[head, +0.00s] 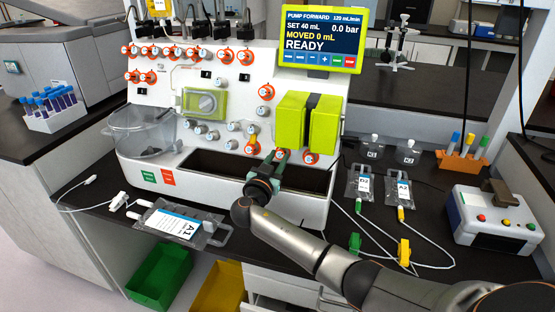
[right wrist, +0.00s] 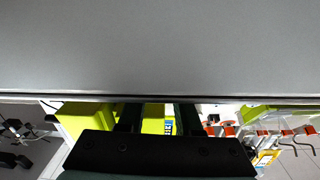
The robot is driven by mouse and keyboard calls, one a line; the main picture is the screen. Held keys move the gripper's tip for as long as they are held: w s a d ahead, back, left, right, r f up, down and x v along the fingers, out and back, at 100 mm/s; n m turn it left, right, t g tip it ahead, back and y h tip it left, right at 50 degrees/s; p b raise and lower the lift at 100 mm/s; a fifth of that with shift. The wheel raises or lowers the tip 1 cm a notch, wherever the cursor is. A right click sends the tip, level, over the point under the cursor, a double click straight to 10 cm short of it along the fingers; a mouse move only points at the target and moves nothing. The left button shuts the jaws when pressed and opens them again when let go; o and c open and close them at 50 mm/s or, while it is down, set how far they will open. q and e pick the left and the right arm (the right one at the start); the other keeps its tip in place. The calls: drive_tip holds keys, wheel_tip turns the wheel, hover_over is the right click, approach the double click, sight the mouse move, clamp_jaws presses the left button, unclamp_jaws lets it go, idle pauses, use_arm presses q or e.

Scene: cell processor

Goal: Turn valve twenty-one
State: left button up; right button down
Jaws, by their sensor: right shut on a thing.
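The white cell processor (head: 190,82) stands on the bench with several round valves on its front, many with orange collars. My right gripper (head: 279,157) reaches up to the lower front panel, below and left of the yellow-green pump block (head: 308,121). It is shut on a valve there, which its fingers mostly hide. The number of this valve cannot be read, and its turn angle is hidden. An orange-collared valve (head: 310,158) sits just to the right. In the right wrist view, a grey surface fills the top and the gripped part is hidden. My left gripper is not in view.
The screen (head: 320,39) reads READY and MOVED 0 mL. A clear bowl (head: 144,130) is at the processor's left. A bag marked A1 (head: 180,224) lies in front. Bags, tubing and yellow (head: 404,252) and green clamps lie right of my arm, near a white device (head: 495,219).

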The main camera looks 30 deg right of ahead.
drive_tip(key=shift+f+n+t, duration=0.1)
drive_tip(key=shift+n+t, duration=0.2)
drive_tip(key=shift+n, duration=0.3)
idle(0.4)
drive_tip(key=shift+s+d+n+y, duration=0.1)
drive_tip(key=shift+n+y, duration=0.3)
drive_tip(key=shift+n, duration=0.4)
drive_tip(key=n+t+y, duration=0.1)
drive_tip(key=n, duration=0.2)
drive_tip(key=shift+s, duration=0.1)
drive_tip(key=n, duration=0.1)
drive_tip(key=n+y+p, duration=0.1)
drive_tip(key=shift+d+r+n+t, duration=0.2)
drive_tip(key=shift+n+t, duration=0.1)
drive_tip(key=shift+t, duration=0.1)
drive_tip(key=shift+s+n+y+p, duration=0.1)
drive_tip(key=shift+n+y+p, duration=0.45)
drive_tip(key=shift+n, duration=0.55)
drive_tip(key=n+y+p, duration=0.1)
drive_tip(key=n+p, duration=0.1)
drive_tip(key=shift+r+n+t, duration=0.1)
drive_tip(key=shift+n+t, duration=0.2)
drive_tip(key=shift+n, duration=0.1)
drive_tip(key=shift+n+y+p, duration=0.25)
drive_tip(key=shift+n+p, duration=0.15)
drive_tip(key=shift+n, duration=0.1)
